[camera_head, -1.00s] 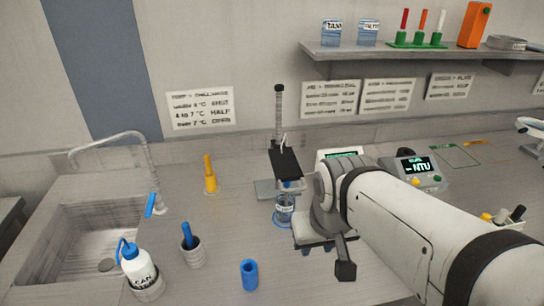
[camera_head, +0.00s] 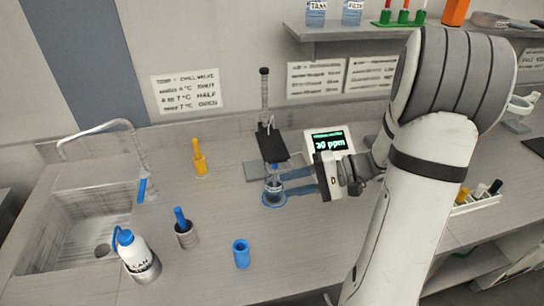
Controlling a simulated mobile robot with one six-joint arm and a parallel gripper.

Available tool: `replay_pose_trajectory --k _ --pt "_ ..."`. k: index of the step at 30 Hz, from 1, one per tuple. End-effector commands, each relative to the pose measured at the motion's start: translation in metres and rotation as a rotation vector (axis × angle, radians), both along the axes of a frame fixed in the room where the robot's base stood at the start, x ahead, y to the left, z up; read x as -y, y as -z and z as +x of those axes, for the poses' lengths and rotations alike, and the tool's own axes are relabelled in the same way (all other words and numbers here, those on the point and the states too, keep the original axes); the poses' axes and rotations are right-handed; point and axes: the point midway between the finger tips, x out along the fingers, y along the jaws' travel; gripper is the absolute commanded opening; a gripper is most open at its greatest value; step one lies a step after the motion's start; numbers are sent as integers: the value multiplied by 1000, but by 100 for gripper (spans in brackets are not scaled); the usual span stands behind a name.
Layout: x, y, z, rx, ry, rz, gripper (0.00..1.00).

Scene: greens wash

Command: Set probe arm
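The probe stand has an upright post with a dark knob on top (camera_head: 264,90) and a grey base. Its black probe arm (camera_head: 271,145) sticks out forward and slopes down over a small clear beaker (camera_head: 273,187). The beaker stands upright in a blue ring (camera_head: 274,203) on the counter. My gripper (camera_head: 286,182) reaches in from the right, level with the beaker. Its two bluish fingers are apart, with their tips at the beaker's right side. I cannot tell whether they touch or hold the beaker.
A lit meter showing a ppm reading (camera_head: 328,141) stands behind my gripper. A yellow tool (camera_head: 199,158), a cup with a blue handle (camera_head: 186,233), a blue cylinder (camera_head: 241,254) and a white bottle (camera_head: 137,256) stand to the left, near the sink (camera_head: 75,225).

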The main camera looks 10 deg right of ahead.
Motion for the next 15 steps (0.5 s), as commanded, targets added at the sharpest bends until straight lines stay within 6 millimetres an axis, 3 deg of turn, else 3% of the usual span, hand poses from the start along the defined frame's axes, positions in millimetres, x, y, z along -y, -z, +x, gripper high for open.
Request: replay_pose_trajectory --k 3,7,11,15 --pt "25 1 19 54 103 108 31" --pt "39 1 29 96 160 160 31" --pt "35 1 34 108 175 175 31" --pt "14 2 42 105 173 175 31"
